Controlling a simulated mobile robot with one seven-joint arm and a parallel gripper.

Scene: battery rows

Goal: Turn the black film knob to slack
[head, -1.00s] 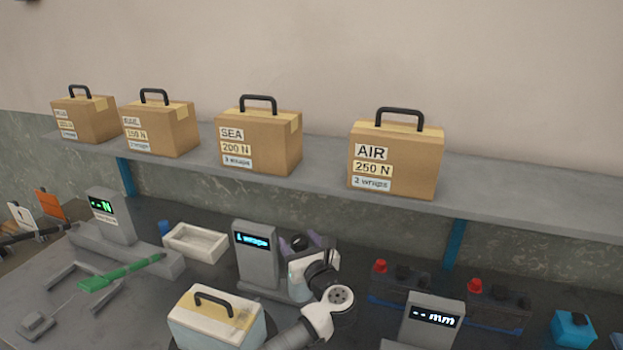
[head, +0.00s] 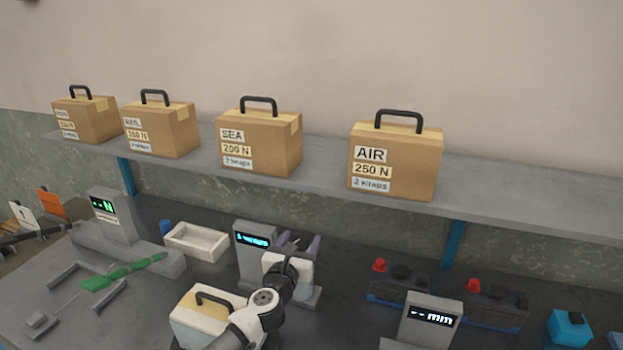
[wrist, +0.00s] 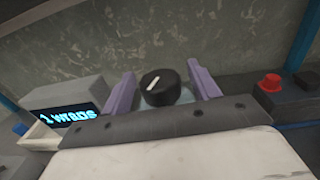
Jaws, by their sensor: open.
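The black film knob (wrist: 160,87) with a white pointer line shows in the wrist view, between the two purple fingers of my gripper (wrist: 162,92). The fingers are spread wide with a gap on each side of the knob, so my gripper is open; whether the knob lies fully at fingertip depth I cannot tell. The pointer line tilts up to the right. In the head view my gripper (head: 300,245) is at the right of the wrap display (head: 252,243), and my wrist hides the knob. The display also shows in the wrist view (wrist: 70,115) and reads "1 wraps".
A pale case with a black handle (head: 205,318) stands in front of the display, partly behind my arm. Dark batteries with red caps (head: 400,283) and a "mm" gauge (head: 430,318) are at right. A white tray (head: 195,241) is at left. Boxes line the shelf (head: 520,188) above.

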